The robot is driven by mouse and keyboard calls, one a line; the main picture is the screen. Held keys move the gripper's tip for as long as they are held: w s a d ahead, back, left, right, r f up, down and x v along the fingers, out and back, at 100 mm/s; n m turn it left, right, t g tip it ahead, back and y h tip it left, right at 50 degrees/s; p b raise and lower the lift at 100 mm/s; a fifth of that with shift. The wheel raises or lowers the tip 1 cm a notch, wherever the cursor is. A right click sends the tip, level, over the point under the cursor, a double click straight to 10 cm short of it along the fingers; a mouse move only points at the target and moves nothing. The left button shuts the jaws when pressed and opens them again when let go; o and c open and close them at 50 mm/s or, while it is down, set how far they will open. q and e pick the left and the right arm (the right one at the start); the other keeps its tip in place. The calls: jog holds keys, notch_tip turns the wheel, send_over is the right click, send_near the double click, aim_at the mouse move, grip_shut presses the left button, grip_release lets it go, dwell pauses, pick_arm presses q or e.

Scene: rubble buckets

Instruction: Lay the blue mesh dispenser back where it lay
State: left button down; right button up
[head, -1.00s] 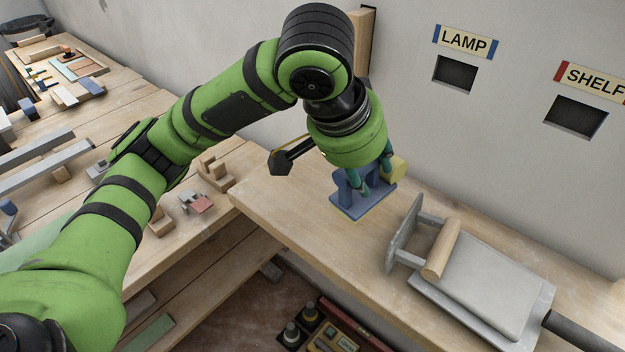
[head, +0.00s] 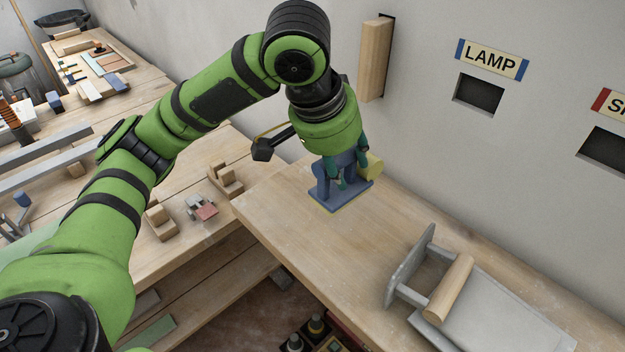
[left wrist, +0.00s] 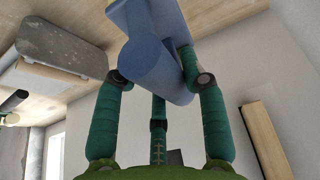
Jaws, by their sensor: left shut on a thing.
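The blue mesh dispenser (head: 328,195) has a flat blue base with a yellow lower edge, blue uprights and a yellow roll-like part (head: 372,166) at its right. My left gripper (head: 340,180) comes down on it from above, and its green fingers are shut on the blue body. The dispenser is upright over the left part of the wooden bench. I cannot tell whether its base touches the wood. In the left wrist view the blue body (left wrist: 152,55) sits between the fingers, and its upper end runs out of the frame. My right gripper is not in view.
A grey metal tool (head: 500,315) with a wooden handle (head: 450,287) lies on the bench (head: 375,225) to the right. Bare wood lies between it and the dispenser. Wooden blocks (head: 225,181) stand on the left bench. A wooden post (head: 375,60) is on the wall behind.

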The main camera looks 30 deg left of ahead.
pick_arm(q)
jog(key=w+a+f, duration=0.1)
jog(key=a+f, duration=0.1)
jog(key=w+a+f+p, duration=0.1)
jog(key=a+f, duration=0.1)
jog(key=f, duration=0.1)
jog(key=w+a+f+p, duration=0.1)
jog(key=a+f, duration=0.1)
jog(key=a, duration=0.1)
jog(key=shift+f, duration=0.5)
jog(key=c, duration=0.7)
grip_release()
jog(key=shift+s, duration=0.1)
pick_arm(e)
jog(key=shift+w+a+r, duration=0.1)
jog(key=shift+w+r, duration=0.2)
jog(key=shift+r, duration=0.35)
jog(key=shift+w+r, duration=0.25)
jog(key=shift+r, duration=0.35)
pick_arm(q)
jog(key=shift+f, duration=0.1)
